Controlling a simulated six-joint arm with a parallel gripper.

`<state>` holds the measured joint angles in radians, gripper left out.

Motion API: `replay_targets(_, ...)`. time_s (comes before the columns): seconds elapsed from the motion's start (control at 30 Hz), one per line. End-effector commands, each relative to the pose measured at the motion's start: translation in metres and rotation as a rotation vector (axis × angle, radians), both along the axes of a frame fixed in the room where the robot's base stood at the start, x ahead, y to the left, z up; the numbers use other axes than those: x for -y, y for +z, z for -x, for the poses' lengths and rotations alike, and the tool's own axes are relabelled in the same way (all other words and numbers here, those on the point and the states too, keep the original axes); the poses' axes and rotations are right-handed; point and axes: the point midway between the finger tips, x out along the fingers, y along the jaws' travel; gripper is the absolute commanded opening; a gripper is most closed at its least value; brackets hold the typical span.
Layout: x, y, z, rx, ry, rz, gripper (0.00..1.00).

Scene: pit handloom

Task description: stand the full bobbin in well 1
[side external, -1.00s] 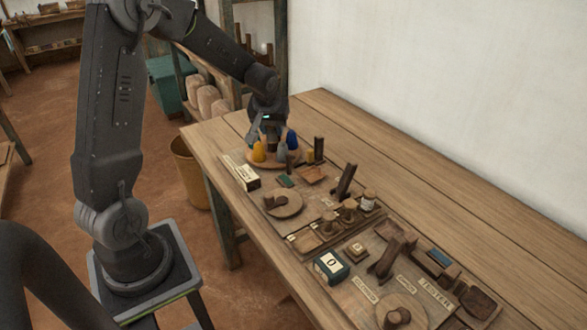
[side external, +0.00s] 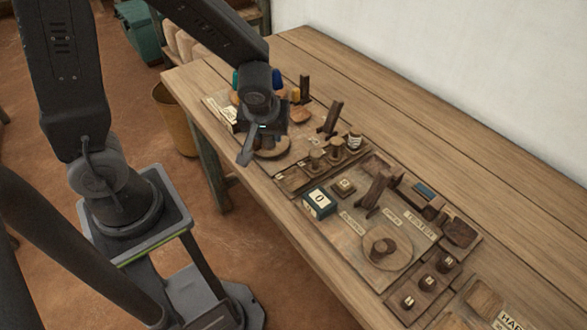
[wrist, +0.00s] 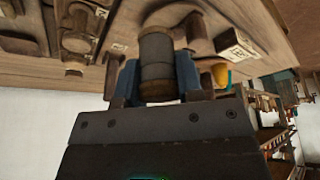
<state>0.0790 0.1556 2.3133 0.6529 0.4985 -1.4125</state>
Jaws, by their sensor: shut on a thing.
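My gripper (side external: 262,132) hangs over the near-left part of the bench, above a round wooden disc (side external: 276,151). In the wrist view my gripper (wrist: 157,84) is shut on a bobbin with grey winding (wrist: 156,56) and wooden ends. The bobbin lies lengthwise between the two bluish fingers. In the side view my gripper and arm hide it. A wooden rack with several round-topped pieces (side external: 335,147) stands to the right of the gripper; one has white winding (side external: 354,140). I cannot read which spot is well 1.
Coloured cones, one blue (side external: 277,78), stand behind my gripper. Lettered blocks (side external: 428,283) sit front right. The bench along the wall (side external: 430,130) is clear.

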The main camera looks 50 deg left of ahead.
Motion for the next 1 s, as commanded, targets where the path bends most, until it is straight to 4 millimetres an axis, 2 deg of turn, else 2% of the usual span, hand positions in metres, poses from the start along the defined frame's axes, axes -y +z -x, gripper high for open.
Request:
replay_targets(0.1,0.027,-0.017,-0.009,-0.005,-0.008,-0.001,0.12)
replay_targets(0.33,0.057,-0.037,-0.020,-0.001,-0.001,-0.001,0.12)
replay_targets(0.47,0.062,-0.042,-0.021,-0.001,0.003,-0.001,0.12)
replay_targets(0.73,0.062,-0.076,-0.021,-0.001,0.004,0.000,0.12)
replay_targets(1.0,0.061,-0.079,-0.021,0.002,0.004,0.002,0.12)
